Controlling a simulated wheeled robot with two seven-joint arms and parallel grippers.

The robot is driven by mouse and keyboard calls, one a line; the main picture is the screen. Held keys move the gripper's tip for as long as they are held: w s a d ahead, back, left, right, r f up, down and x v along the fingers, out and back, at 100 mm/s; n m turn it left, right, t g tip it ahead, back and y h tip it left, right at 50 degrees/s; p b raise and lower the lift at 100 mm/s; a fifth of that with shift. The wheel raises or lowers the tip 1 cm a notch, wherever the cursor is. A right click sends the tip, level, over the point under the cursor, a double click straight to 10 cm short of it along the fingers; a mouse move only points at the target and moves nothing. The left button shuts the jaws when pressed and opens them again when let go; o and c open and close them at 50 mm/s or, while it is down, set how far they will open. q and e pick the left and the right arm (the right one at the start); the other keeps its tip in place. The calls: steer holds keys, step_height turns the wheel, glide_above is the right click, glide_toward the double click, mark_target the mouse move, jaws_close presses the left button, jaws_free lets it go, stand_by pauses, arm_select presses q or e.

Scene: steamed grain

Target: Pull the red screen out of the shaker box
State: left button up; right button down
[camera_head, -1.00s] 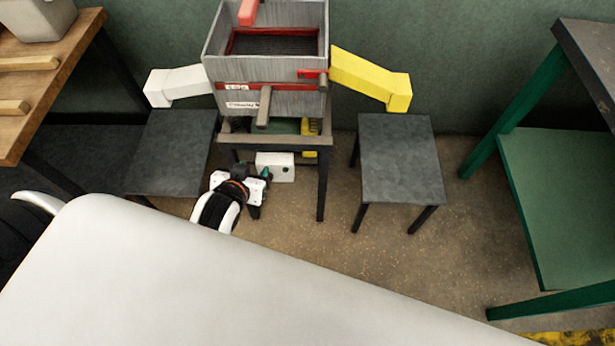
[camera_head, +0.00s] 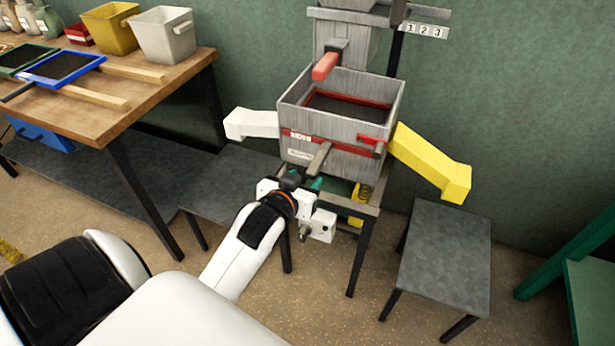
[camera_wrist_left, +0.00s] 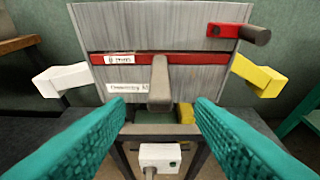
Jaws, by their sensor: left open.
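The grey shaker box (camera_head: 332,100) stands on a dark stand. The red screen's front edge (camera_head: 345,152) shows as a band across the box front, also in the left wrist view (camera_wrist_left: 205,58). A brown-grey handle (camera_head: 319,158) sticks out from this band towards me; in the left wrist view the handle (camera_wrist_left: 159,85) is centred. My left gripper (camera_head: 303,183) is open just in front of and below the box. Its teal fingers (camera_wrist_left: 160,106) spread on either side of the handle's line, apart from it. My right gripper is not in view.
A red latch (camera_head: 371,139) with a dark knob sits at the box's front right. A white spout (camera_head: 250,124) and a yellow spout (camera_head: 432,162) jut from the sides. A white motor box (camera_head: 321,226) is below. A wooden table (camera_head: 150,105) stands left, a low grey table (camera_head: 440,255) right.

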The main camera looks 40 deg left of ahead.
mark_target(310, 175)
arm_select(q)
steer(key=shift+x, duration=1.65)
jaws_close()
